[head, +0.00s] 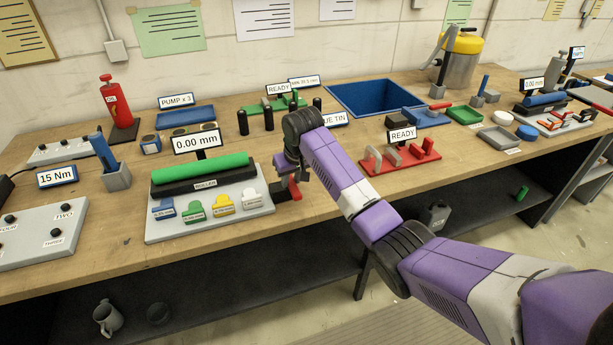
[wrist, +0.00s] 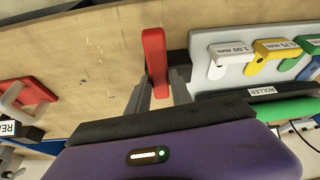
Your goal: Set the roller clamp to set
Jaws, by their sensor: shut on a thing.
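The roller station (head: 210,217) has a green roller (head: 200,171) on a black bed and a display (head: 198,141) reading 0.00 mm. A red lever (head: 294,189) stands at its right end; I take it for the roller clamp. My gripper (head: 287,177) reaches down over the lever from behind. In the wrist view the red lever (wrist: 155,62) is between the two grey fingers of my gripper (wrist: 162,82), which are shut on it. The lever's foot and any setting mark are hidden or too small to read. The green roller (wrist: 288,108) shows at the right there.
Blue, green, yellow and white thickness tags (head: 222,207) line the station's front. A red rack (head: 402,160) with a READY sign stands right of my arm. Dark upright pegs (head: 268,118) stand behind. Bare wood (head: 265,232) lies in front of the lever.

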